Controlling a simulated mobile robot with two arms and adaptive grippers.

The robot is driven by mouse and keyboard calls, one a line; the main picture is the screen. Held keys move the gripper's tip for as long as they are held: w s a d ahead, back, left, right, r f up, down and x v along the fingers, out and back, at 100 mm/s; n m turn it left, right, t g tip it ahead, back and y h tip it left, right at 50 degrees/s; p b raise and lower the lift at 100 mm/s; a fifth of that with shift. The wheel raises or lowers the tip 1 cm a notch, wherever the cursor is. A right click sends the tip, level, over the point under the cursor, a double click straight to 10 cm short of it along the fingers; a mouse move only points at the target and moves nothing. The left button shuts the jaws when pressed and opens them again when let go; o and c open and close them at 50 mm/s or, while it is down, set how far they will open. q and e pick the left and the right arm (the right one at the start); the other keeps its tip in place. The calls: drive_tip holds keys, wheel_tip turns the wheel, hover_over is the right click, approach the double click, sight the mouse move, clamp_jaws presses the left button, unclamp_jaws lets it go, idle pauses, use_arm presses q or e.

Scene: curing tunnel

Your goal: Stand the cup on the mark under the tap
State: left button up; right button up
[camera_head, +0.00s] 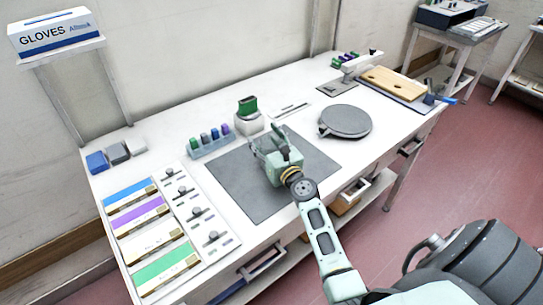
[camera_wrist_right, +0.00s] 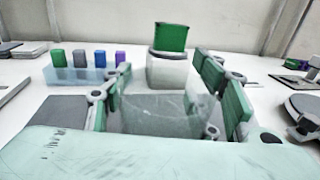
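My right gripper (camera_head: 274,158) is over the grey mat (camera_head: 240,195) on the white workbench. In the right wrist view its green-padded fingers (camera_wrist_right: 172,105) stand wide apart. I cannot make out a mark. My left gripper is not in view.
Beyond the gripper stand a white block with a green top (camera_head: 248,108) and a clear rack (camera_head: 212,147) of coloured pieces. A round grey disc (camera_head: 345,121) lies right of the mat. Coloured panels (camera_head: 150,225) lie left. A wooden board (camera_head: 394,82) lies at the far right.

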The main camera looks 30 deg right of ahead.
drive_tip(key=shift+f, duration=0.1)
drive_tip(key=c, duration=0.5)
drive_tip(key=shift+c, duration=1)
